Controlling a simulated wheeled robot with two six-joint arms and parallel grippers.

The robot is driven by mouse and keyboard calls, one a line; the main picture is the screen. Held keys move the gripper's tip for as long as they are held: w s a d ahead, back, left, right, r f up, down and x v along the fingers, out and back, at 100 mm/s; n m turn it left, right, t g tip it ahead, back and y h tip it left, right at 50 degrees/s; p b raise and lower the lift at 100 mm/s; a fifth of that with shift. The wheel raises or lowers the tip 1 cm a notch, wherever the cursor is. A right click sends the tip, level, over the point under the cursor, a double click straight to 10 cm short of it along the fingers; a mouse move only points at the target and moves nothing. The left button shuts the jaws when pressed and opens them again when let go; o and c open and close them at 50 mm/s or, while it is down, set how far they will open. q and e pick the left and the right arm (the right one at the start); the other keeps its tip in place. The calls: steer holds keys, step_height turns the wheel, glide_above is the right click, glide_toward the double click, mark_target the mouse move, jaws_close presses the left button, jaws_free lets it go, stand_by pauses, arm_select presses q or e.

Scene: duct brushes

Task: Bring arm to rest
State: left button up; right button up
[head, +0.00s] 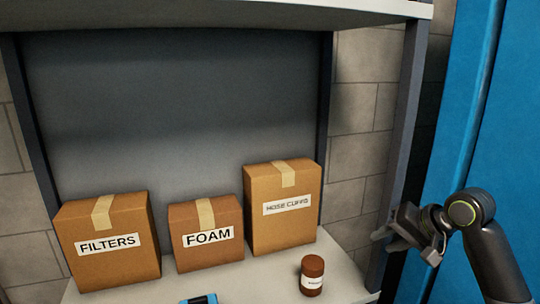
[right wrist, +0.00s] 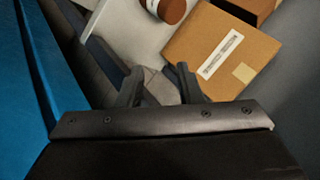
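My right gripper (head: 404,246) is at the right of the head view, in front of the shelf's right post. In the right wrist view its two fingers (right wrist: 160,70) stand apart with nothing held between them. My left gripper is in neither view.
Cardboard boxes labelled FILTERS (head: 107,265), FOAM (head: 205,258) and HOSE CUFFS (head: 283,228) stand on the pale shelf (head: 345,280). A brown jar (head: 312,269) stands near its front. A blue and black thing (head: 199,299) is cut off below. A blue panel (head: 490,120) rises at right.

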steer(key=s+f+n+g+h, duration=0.1)
steer(key=s+f+h, duration=0.1)
steer(key=s+f, duration=0.75)
steer(key=s+f+n+h, duration=0.1)
steer(key=s+f, duration=0.5)
steer(key=f, duration=0.7)
steer(key=s+d+f+n+g+h, duration=0.1)
steer(key=s+d+f+h, duration=0.15)
steer(key=s, duration=0.85)
steer(key=s+d+f+n+g+h, duration=0.1)
steer(key=s+f+h, duration=0.15)
steer(key=s, duration=0.75)
step_height(320, 180, down, 27)
steer(key=s+d+g+y+b, duration=0.1)
steer(key=d+b, duration=0.1)
steer(key=s+a+f+g+b, duration=0.1)
steer(key=s+f, duration=1.4)
steer(key=f, duration=0.2)
steer(key=shift+a+f+g+y+b, duration=0.15)
steer(key=shift+f+g+y+b, duration=0.15)
steer(key=shift+f+y+b, duration=0.1)
